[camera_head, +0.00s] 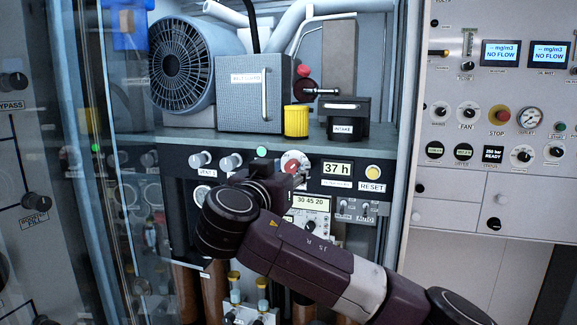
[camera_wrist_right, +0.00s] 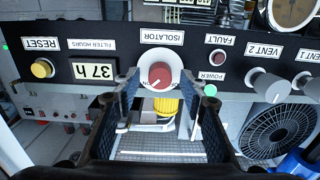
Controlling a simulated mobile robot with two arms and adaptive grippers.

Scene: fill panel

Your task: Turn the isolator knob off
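The isolator knob (camera_head: 293,165) is red on a white round plate, on the dark panel strip left of the "37 h" display. In the right wrist view, which is upside down, the red knob (camera_wrist_right: 160,76) sits under the ISOLATOR label (camera_wrist_right: 162,37). My right gripper (camera_wrist_right: 159,88) is open, with one fingertip on each side of the knob and visible gaps between. In the head view my right gripper (camera_head: 298,180) is at the panel by the knob, partly hidden by its own wrist. I cannot tell whether it touches the panel. My left gripper is not in view.
Vent knobs (camera_head: 231,161) and a green power light (camera_head: 262,151) are left of the isolator. The filter hours display (camera_head: 337,169) and yellow reset button (camera_head: 373,172) are right. A shelf above holds a fan (camera_head: 181,63), a grey box (camera_head: 250,95) and a yellow cylinder (camera_head: 296,122).

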